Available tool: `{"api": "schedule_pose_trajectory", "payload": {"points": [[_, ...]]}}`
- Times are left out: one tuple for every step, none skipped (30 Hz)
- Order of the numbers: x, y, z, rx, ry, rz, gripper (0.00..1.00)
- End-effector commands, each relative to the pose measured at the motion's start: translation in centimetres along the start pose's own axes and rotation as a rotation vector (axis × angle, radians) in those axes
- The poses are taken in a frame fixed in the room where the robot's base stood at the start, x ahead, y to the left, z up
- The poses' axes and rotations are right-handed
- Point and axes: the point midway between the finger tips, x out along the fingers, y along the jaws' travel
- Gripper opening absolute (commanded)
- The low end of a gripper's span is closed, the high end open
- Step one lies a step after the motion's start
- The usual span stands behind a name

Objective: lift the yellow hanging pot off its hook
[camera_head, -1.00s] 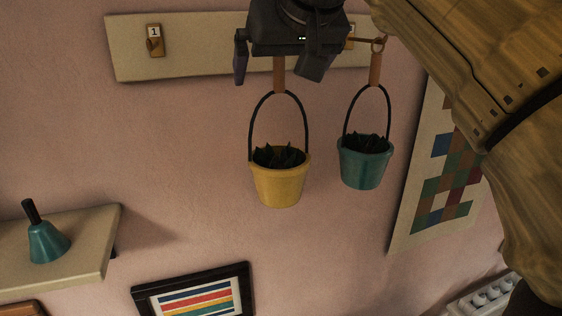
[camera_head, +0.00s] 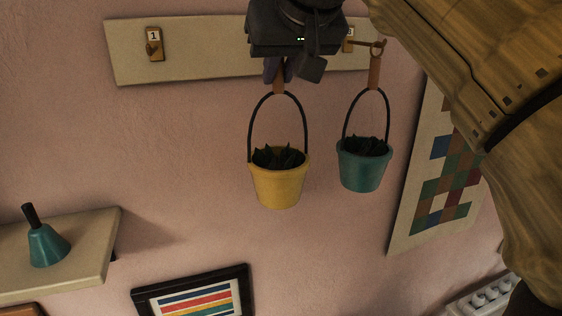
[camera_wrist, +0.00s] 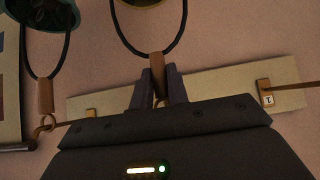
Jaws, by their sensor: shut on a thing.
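The yellow pot (camera_head: 278,187) hangs upright below my gripper, with dark leaves inside, a black handle and a brown grip tab (camera_wrist: 158,72) at its top. My gripper (camera_head: 279,76) is shut on this tab; in the wrist view its two fingers (camera_wrist: 160,88) press on the tab from both sides. A ring shows just below the tab between the fingers in the wrist view. The hook behind it is hidden by my gripper, so I cannot tell whether the ring is on it. The pale hook board (camera_head: 205,50) is on the pink wall.
A teal pot (camera_head: 363,172) hangs from a hook close to the right of the yellow one. An empty hook marked 1 (camera_head: 154,48) is at the board's left. A shelf (camera_head: 95,262) with a teal bell (camera_head: 47,246), a striped picture (camera_head: 197,299) and a checkered hanging (camera_head: 440,180) are around.

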Motion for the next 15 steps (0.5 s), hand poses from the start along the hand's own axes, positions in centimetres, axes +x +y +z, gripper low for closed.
{"api": "schedule_pose_trajectory", "payload": {"points": [[-0.32,0.01,-0.26,0.000,0.005,0.000,0.00],[-0.36,0.02,-0.31,0.000,0.005,0.001,0.00],[-0.42,0.03,-0.36,0.000,0.005,0.001,0.00],[-0.46,0.03,-0.41,0.001,0.005,0.001,0.00],[-0.50,0.04,-0.45,0.001,0.005,0.001,0.00],[-0.55,0.04,-0.50,0.001,0.005,0.001,0.00],[-0.58,0.04,-0.54,0.001,0.005,0.001,0.00],[-0.60,0.05,-0.56,0.001,0.005,0.001,0.00],[-0.62,0.04,-0.58,0.001,0.005,0.001,0.00],[-0.62,0.03,-0.58,0.000,0.005,0.001,0.00],[-0.61,0.02,-0.58,0.000,0.005,0.000,0.00],[-0.60,0.01,-0.57,0.000,0.005,0.000,0.00],[-0.59,0.01,-0.56,0.000,0.005,0.000,0.00],[-0.59,0.02,-0.55,0.000,0.005,0.000,0.00],[-0.59,0.08,-0.55,0.001,0.005,0.001,0.00]]}}
